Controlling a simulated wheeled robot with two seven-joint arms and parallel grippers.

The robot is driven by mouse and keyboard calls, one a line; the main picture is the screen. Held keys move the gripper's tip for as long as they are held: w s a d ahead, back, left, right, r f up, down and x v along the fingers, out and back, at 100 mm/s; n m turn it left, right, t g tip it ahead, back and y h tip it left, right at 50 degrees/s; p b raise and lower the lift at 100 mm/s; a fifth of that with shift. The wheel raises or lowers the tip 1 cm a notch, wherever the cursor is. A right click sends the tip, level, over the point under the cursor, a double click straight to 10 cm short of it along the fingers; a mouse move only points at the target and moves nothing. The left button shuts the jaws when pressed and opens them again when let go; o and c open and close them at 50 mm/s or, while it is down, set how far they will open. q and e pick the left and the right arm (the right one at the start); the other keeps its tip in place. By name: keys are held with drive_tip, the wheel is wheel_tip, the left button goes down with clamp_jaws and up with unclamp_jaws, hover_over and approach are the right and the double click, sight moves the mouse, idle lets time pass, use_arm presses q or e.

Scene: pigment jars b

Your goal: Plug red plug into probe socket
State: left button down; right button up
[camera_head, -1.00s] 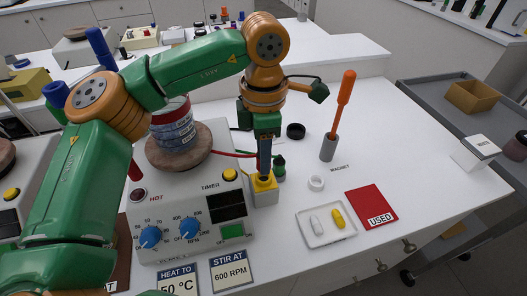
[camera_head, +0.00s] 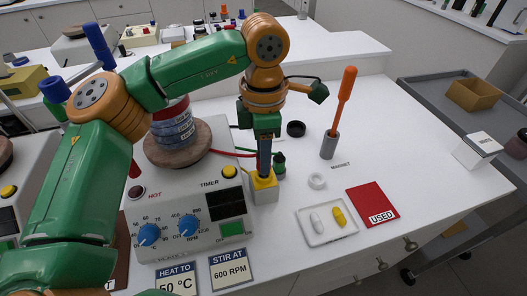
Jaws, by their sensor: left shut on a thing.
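My left gripper (camera_head: 264,172) points straight down, its narrow fingers just above the yellow top of a small block (camera_head: 265,191) beside the hotplate's right side. The fingers are shut on the red plug, which they almost wholly hide. A red cable (camera_head: 230,154) runs from behind the hotplate to the fingers. The yellow-topped block is likely the probe socket; its opening is hidden under the fingertips. I cannot tell whether the plug is inside it. My right gripper is not in view.
The hotplate (camera_head: 188,222) stands left, with a round pot (camera_head: 173,130) on its plate. A dark green object (camera_head: 279,164) is close behind the block. An orange-handled rod (camera_head: 344,103) stands in a grey holder to the right. A white tray (camera_head: 314,239) and red pad (camera_head: 372,205) lie front right.

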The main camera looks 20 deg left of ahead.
use_arm(q)
drive_tip(key=shift+f+b, duration=0.6)
drive_tip(key=shift+f, duration=0.2)
drive_tip(key=shift+c, duration=2.3)
unclamp_jaws()
wheel_tip(320, 180, up, 7)
drive_tip(key=shift+r, duration=0.15)
